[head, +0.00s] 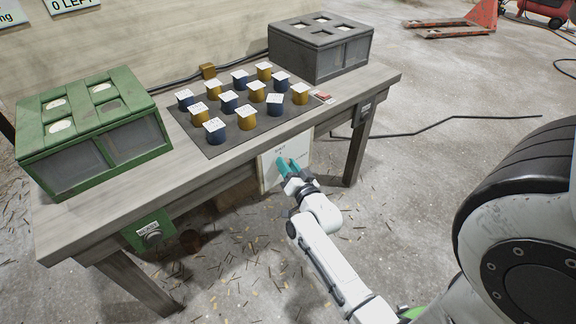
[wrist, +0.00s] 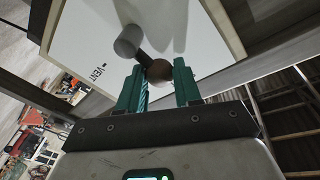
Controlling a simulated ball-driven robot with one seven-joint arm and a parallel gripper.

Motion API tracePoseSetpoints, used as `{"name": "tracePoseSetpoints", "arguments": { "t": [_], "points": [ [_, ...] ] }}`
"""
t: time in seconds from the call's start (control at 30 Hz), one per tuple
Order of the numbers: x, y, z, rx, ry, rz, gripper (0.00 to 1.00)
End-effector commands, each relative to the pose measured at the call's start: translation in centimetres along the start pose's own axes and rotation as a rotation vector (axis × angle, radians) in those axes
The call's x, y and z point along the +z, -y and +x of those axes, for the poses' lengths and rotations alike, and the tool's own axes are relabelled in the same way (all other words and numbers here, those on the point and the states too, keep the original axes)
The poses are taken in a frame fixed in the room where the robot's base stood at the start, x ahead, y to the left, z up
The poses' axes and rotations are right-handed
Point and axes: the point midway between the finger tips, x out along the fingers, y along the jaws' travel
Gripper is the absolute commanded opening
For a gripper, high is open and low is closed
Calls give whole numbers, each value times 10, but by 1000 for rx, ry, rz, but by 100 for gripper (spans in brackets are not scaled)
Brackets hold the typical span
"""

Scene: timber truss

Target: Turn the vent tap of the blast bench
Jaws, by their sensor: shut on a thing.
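The vent tap (wrist: 126,42) sticks out from a white panel (wrist: 85,35) under the bench's front edge. It has a grey round body, a dark lever and a brown ball knob (wrist: 159,70). In the wrist view the ball sits between the teal fingers of my gripper (wrist: 160,78), which is shut on it. In the head view my gripper (head: 289,164) is at the front of the white panel (head: 268,176) and hides the tap. The wrist view shows the panel's lettering tilted.
The wooden bench (head: 75,210) carries a green box (head: 90,120) at left, a grey box (head: 320,50) at right and several blue and yellow capped cylinders on a dark mat. A green fixture with a knob (head: 150,235) hangs at front left. A cable lies on the floor at right.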

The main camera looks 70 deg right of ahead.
Motion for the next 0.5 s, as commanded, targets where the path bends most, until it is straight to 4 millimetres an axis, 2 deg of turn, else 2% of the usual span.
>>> {"name": "tracePoseSetpoints", "arguments": {
  "t": [0.17,0.2,0.43,0.5],
  "points": [
    [2,1,0,-1,5,0,3],
    [2,1,0,-1,5,0,36],
    [1,0,0,-1,3,1,58],
    [1,0,0,-1,2,1,58]
  ]
}}
